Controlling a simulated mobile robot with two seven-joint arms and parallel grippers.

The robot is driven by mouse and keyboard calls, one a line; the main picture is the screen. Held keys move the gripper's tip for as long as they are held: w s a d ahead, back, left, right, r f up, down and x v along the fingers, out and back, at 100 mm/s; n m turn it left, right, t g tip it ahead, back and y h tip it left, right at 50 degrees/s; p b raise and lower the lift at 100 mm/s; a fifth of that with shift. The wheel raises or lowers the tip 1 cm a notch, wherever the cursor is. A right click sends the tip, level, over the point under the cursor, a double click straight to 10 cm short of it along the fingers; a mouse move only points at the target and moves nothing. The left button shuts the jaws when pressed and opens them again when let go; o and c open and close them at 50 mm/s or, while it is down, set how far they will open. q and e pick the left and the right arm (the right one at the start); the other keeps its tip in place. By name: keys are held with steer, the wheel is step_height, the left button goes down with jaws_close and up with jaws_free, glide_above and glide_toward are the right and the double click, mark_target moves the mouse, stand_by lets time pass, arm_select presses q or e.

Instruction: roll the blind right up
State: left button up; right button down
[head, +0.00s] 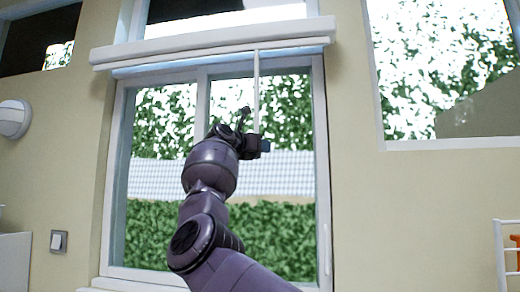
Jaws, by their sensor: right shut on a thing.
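The blind's pale casing (190,45) runs across the top of the window. A narrow light-blue strip (180,65), which seems to be the blind's lower part, shows just under it; the glass below is uncovered. A thin pale rod (256,90) hangs straight down from the casing, right of the middle. My right gripper (262,145) is shut on the lower part of this rod, in front of the window. The jaws hide the rod's lower end. My left gripper is not in view.
The window (222,180) has a central upright bar, with hedge and fence outside. A round wall lamp (14,118) and a switch (59,241) are on the left wall. A white rack (500,255) stands at the lower right.

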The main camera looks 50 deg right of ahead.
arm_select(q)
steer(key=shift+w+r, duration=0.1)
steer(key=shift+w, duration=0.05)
arm_select(e)
steer(key=shift+s+r, duration=0.1)
steer(key=shift+r, duration=0.35)
steer(key=c, duration=0.9)
jaws_free()
steer(key=shift+a, duration=0.1)
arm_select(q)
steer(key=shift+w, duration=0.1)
arm_select(e)
steer(key=shift+o, duration=0.2)
steer(key=shift+f, duration=0.15)
arm_select(q)
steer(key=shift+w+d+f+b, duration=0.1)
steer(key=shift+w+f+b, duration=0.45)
steer(key=shift+b, duration=0.7)
arm_select(e)
steer(key=w+a, duration=0.1)
steer(key=a, duration=0.9)
steer(key=shift+w+a, duration=0.2)
steer(key=shift+a, duration=0.1)
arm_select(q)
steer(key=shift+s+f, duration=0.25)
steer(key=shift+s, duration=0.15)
